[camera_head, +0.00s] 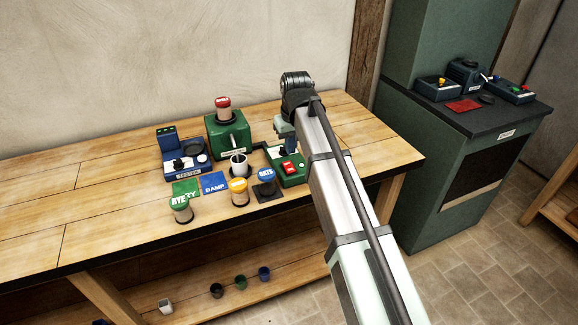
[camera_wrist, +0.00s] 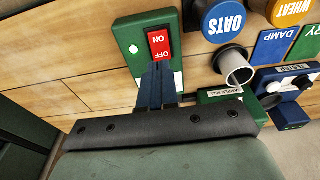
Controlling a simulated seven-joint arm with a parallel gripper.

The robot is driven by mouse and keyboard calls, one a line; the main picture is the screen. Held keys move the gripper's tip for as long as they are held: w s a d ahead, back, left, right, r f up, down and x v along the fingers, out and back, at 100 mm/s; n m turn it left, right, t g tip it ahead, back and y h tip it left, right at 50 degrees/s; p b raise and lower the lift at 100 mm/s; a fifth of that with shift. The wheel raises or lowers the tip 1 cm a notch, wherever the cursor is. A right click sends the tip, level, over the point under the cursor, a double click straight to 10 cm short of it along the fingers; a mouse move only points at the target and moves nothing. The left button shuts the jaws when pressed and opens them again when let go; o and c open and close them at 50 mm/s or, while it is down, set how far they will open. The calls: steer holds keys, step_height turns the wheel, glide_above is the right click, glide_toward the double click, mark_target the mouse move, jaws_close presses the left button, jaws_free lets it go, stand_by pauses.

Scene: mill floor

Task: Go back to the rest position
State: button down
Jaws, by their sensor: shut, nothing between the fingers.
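My gripper (camera_wrist: 158,72) is shut and empty in the wrist view. Its dark fingertips are at the OFF end of the red rocker switch (camera_wrist: 158,45) on the green switch box (camera_wrist: 136,50); whether they touch it I cannot tell. In the head view the switch box (camera_head: 291,180) sits on the workbench, right of the sample mill (camera_head: 222,136). The arm reaches in from the lower right.
The mill bears a red-lidded jar (camera_head: 223,106). A metal cup (camera_head: 239,164), blue OATS jar (camera_head: 267,176), orange-lidded jar (camera_head: 238,188) and green RYE jar (camera_head: 179,206) stand close by. The blue tester (camera_head: 184,163) is left. The bench's left end (camera_head: 60,205) is clear.

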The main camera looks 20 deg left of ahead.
steer(key=shift+r, duration=0.4)
